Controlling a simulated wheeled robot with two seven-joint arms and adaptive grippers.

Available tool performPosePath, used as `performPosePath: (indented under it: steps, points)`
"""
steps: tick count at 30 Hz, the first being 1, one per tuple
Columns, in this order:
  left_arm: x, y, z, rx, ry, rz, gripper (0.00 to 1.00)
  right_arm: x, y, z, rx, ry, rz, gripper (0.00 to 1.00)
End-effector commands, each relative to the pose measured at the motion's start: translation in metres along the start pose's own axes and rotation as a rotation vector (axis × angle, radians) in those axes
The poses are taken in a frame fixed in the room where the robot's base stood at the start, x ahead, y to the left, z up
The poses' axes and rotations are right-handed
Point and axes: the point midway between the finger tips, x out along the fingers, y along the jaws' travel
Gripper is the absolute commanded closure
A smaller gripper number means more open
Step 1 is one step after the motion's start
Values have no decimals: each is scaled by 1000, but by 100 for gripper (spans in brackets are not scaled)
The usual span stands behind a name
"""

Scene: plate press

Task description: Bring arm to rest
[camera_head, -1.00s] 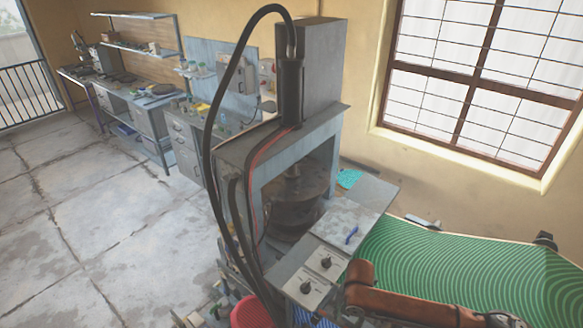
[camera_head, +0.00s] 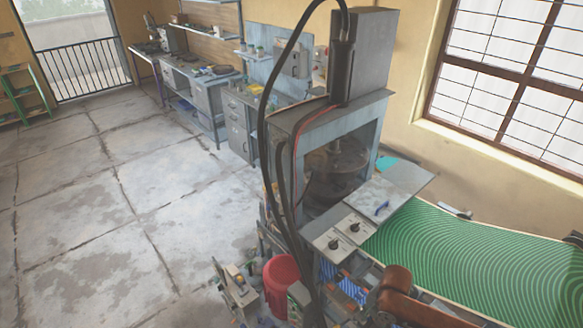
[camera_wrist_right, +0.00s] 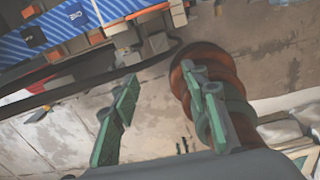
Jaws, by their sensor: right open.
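My right gripper (camera_wrist_right: 161,76) shows in the right wrist view, with two green fingers spread apart and nothing between them. A brown ringed object (camera_wrist_right: 206,58) appears behind the right finger; I cannot tell what it is. In the head view, a brown-orange arm-like part (camera_head: 397,282) shows at the bottom right; its far end is cut off by the frame. The grey plate press (camera_head: 362,45) stands in the middle, with dark round parts in its opening. My left gripper is not in view.
A control panel with knobs (camera_head: 338,236) and a side table (camera_head: 400,187) adjoin the press. A green patterned surface (camera_head: 480,250) lies to the right. A red bucket (camera_head: 282,270) stands at the press's left foot. Workbenches line the back; the floor at left is clear.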

Motion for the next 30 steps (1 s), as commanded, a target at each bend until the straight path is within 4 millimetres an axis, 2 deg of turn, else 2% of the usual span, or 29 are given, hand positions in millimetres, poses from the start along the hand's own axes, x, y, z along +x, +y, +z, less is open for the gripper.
performPosePath:
  steps: [11,16,19,23,27,30]
  points:
    - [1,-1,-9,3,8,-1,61,19,15,-47,211,62,116,58]
    - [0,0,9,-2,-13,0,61,26,18,-71,419,113,195,58]
    - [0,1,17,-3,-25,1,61,29,14,-83,623,155,252,58]
    - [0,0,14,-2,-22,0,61,32,-7,-84,995,203,322,58]
    - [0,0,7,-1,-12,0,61,36,-50,-71,1386,208,366,58]
    - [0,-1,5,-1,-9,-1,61,38,-84,-62,1602,189,381,58]
